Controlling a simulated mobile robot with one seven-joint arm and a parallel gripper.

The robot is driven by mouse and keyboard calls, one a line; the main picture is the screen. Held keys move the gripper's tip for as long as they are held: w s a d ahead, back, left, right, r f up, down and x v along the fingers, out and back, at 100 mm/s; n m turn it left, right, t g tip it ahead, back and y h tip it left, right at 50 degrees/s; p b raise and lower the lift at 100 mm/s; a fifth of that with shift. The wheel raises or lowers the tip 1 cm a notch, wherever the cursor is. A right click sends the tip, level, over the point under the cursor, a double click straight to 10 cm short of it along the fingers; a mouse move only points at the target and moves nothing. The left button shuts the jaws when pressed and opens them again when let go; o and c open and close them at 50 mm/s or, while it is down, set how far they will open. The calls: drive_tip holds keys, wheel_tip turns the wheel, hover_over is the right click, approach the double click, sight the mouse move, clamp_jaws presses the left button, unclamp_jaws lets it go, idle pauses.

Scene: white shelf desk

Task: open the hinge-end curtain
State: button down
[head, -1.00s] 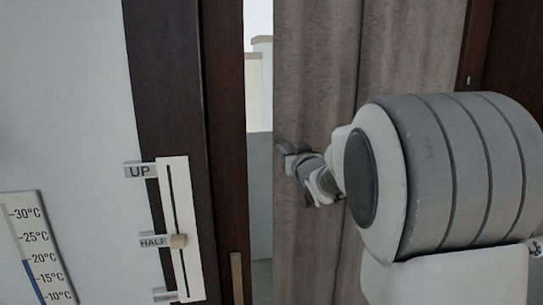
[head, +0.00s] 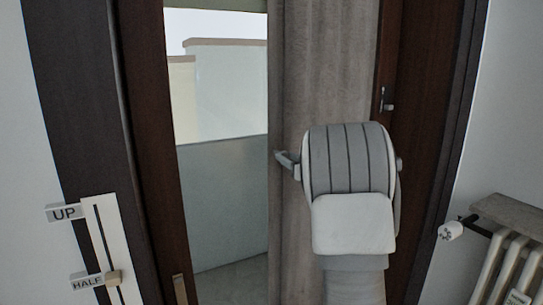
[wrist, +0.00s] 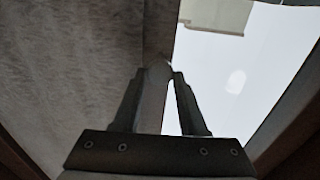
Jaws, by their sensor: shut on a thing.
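The grey-brown curtain (head: 310,70) hangs over the right part of the glazed door, bunched towards the right side. Its left edge is upright and leaves the glass (head: 225,150) to its left bare. My gripper (head: 285,158) is at that left edge, partly hidden behind my arm. In the wrist view the curtain (wrist: 75,60) fills the left half and bright glass shows on the right. There my gripper (wrist: 165,75) has its fingertips close together on the curtain's edge, shut on it.
A slider panel marked UP and HALF (head: 100,250) is on the left. A door handle (head: 386,100) is on the dark frame right of the curtain. A radiator (head: 505,260) with a white valve knob (head: 450,231) stands at the lower right.

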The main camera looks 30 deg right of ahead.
drive_tip(key=shift+d, duration=0.55)
drive_tip(key=shift+c, duration=2.4)
unclamp_jaws()
drive_tip(key=s+b, duration=0.2)
drive_tip(key=s, duration=1.5)
drive_tip(key=shift+s, duration=0.2)
